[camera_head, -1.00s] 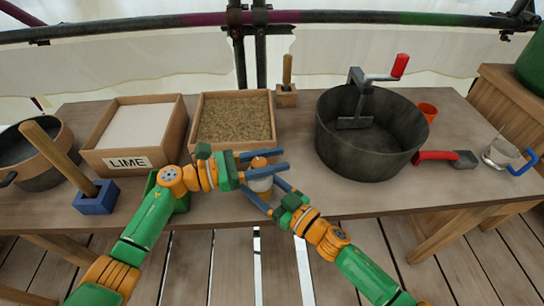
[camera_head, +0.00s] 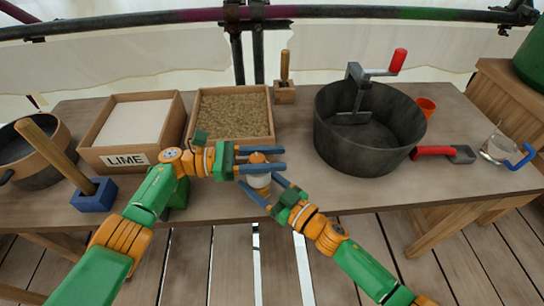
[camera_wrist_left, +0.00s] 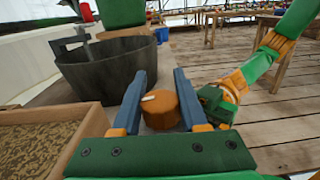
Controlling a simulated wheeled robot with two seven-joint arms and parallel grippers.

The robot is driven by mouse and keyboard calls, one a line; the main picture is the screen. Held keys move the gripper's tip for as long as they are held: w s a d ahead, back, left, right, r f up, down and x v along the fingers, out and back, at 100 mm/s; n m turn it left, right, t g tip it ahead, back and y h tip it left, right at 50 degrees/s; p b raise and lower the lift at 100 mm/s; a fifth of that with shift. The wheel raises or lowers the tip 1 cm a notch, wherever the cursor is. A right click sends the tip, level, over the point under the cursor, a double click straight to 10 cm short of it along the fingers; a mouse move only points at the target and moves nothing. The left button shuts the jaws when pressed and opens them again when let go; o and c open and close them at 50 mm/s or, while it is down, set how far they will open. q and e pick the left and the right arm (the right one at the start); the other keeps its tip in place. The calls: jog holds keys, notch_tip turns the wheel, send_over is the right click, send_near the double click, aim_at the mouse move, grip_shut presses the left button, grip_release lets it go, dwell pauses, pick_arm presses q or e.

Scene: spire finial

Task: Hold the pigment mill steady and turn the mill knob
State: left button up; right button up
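The pigment mill (camera_head: 260,182) is a small pale body standing near the table's front edge, with an orange-brown knob (camera_head: 257,158) on top. The knob also shows in the left wrist view (camera_wrist_left: 161,110), with a small light mark on its top. My left gripper (camera_head: 283,159) reaches over the mill from the left. Its blue fingers are apart on either side of the knob, with a slight gap beside it, and hide part of it. My right gripper (camera_head: 258,187) comes from the lower right, its fingers close against both sides of the mill body. The mill's base is partly hidden.
A LIME box (camera_head: 127,158) and a sand box (camera_head: 233,94) stand behind my left arm. A big dark pot (camera_head: 362,160) with a red-handled crank is to the right. A blue-based wooden tool (camera_head: 93,196) stands left. Table is clear between mill and pot.

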pick_arm(q)
jog(key=o, duration=0.5)
jog(key=shift+f, duration=0.1)
jog(key=shift+c, duration=0.2)
notch_tip(320, 180, up, 10)
